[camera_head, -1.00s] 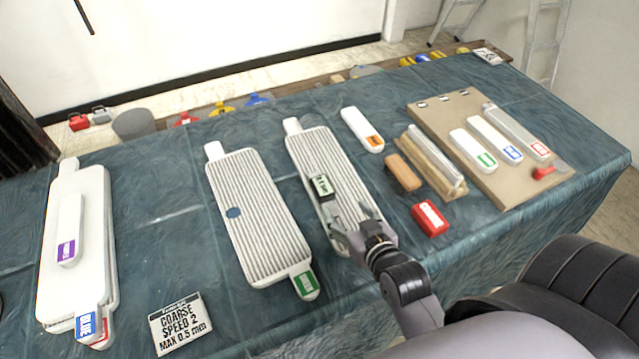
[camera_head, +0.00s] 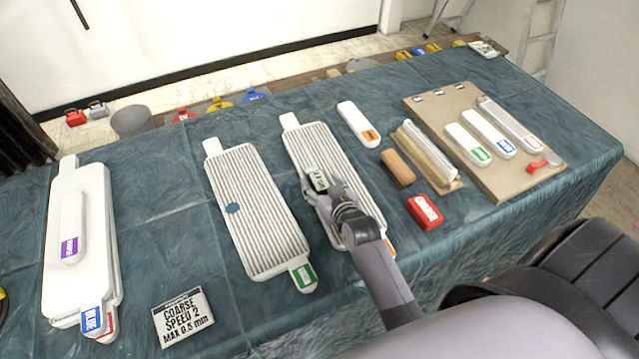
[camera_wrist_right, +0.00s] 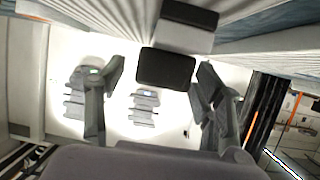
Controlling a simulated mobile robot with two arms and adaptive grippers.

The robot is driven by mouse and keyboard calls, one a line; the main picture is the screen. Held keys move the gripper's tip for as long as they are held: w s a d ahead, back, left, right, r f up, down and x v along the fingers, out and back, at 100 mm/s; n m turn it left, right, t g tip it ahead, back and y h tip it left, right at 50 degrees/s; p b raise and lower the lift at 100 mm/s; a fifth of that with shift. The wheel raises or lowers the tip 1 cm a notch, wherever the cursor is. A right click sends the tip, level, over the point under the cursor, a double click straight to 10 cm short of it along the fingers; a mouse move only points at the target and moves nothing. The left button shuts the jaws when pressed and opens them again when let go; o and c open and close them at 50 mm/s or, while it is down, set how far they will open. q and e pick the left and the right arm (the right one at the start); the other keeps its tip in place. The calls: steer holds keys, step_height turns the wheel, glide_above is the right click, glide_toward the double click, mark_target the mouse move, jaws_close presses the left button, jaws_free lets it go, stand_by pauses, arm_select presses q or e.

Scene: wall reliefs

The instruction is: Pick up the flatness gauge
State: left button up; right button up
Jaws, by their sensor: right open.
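The flatness gauge, which I take to be the small block with a pale green display (camera_head: 319,179), sits on the right-hand ribbed white panel (camera_head: 309,146). In the right wrist view it seems to be the dark-ended grey block (camera_wrist_right: 166,68) between my fingers. My right gripper (camera_head: 322,190) is at the gauge, and its arm hides the lower part of the panel. The right gripper's fingers (camera_wrist_right: 158,80) are spread on either side of the block, with gaps visible. My left gripper is not in view.
Another ribbed panel (camera_head: 262,220) lies to the left, near a speed card (camera_head: 182,318). Smooth white boards (camera_head: 93,245) lie at far left. To the right are a brown block (camera_head: 397,167), a red box (camera_head: 425,212) and a tan board (camera_head: 432,108) with labelled pieces.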

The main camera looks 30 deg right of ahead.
steer(key=shift+x, duration=0.85)
steer(key=c, duration=1.3)
steer(key=shift+r, duration=0.15)
jaws_close()
steer(key=shift+r, duration=0.1)
